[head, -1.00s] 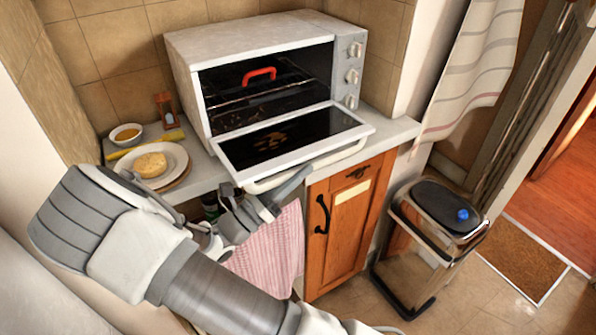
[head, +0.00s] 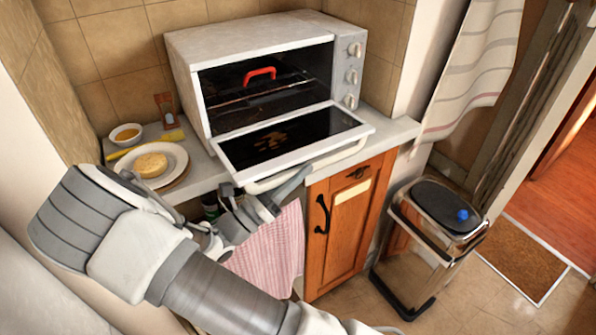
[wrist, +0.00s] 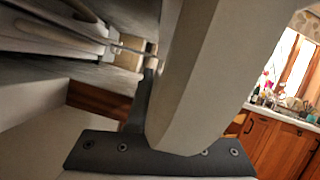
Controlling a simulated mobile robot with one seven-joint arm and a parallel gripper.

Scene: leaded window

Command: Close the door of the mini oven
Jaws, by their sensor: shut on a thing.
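The mini oven (head: 255,40) stands on the counter, white with knobs on its right side. Its door (head: 285,137) hangs open, folded down and outward with its dark inner face up. A pale bar handle (head: 330,161) runs along the door's front edge. My gripper (head: 262,193) is at the left end of this handle, below the door edge, and is shut on the handle. The actual contact is mostly hidden in the head view. In the wrist view a large pale finger (wrist: 205,75) fills the middle and hides much of the handle area.
A red-handled item (head: 260,73) sits inside the oven. A plate with a round food item (head: 150,165), a small bowl (head: 126,134) and an hourglass-like item (head: 166,108) stand left of the oven. A pink towel (head: 268,250) hangs below my gripper. A bin (head: 430,240) stands at right.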

